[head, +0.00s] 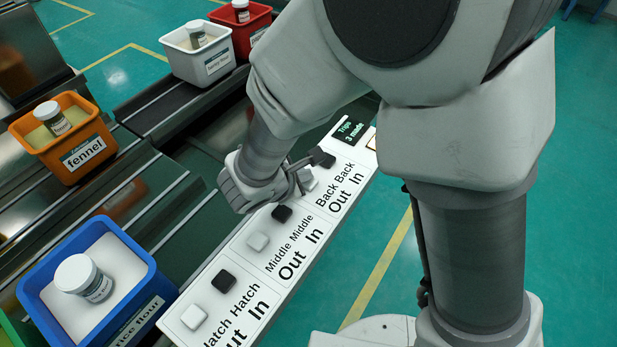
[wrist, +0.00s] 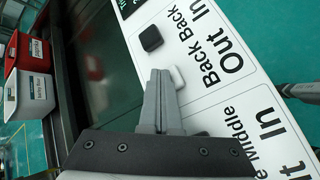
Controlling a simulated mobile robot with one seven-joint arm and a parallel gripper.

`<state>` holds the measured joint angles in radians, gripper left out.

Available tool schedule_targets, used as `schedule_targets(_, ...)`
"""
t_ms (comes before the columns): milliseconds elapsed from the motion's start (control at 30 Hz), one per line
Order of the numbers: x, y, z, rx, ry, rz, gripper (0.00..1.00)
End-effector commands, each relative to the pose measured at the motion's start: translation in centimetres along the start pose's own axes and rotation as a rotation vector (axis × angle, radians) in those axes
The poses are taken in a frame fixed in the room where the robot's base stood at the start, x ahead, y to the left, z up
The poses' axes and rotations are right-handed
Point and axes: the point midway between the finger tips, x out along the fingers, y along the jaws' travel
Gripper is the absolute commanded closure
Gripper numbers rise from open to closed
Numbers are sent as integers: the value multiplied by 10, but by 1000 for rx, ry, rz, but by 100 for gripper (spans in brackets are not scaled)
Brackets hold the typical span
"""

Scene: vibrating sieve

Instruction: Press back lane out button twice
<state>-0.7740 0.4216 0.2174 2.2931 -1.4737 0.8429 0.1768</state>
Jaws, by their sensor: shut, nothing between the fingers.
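The control panel (head: 238,262) carries paired white and black buttons labelled Hatch, Middle and Back, each with Out and In. The white back out button (head: 308,180) is partly covered by my arm in the head view. In the wrist view the white back out button (wrist: 177,77) sits just right of the fingertips of my gripper (wrist: 161,74). The fingers are shut and empty, and overlap the button's near edge in the picture; I cannot tell whether they touch it. The black back in button (wrist: 151,38) is beyond the fingertips.
The middle out button (head: 258,241) and middle in button (head: 282,213) are close by. A small display (head: 350,130) reads "Trips 3 made". An orange fennel bin (head: 85,152), a blue bin (head: 128,325), a white bin (head: 217,68) and a red bin (head: 262,24) stand beyond the panel.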

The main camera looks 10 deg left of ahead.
Motion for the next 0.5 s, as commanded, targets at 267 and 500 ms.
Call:
schedule_targets(267,-11,8,8,1,0,0,100)
schedule_targets(500,-10,8,8,0,0,0,100)
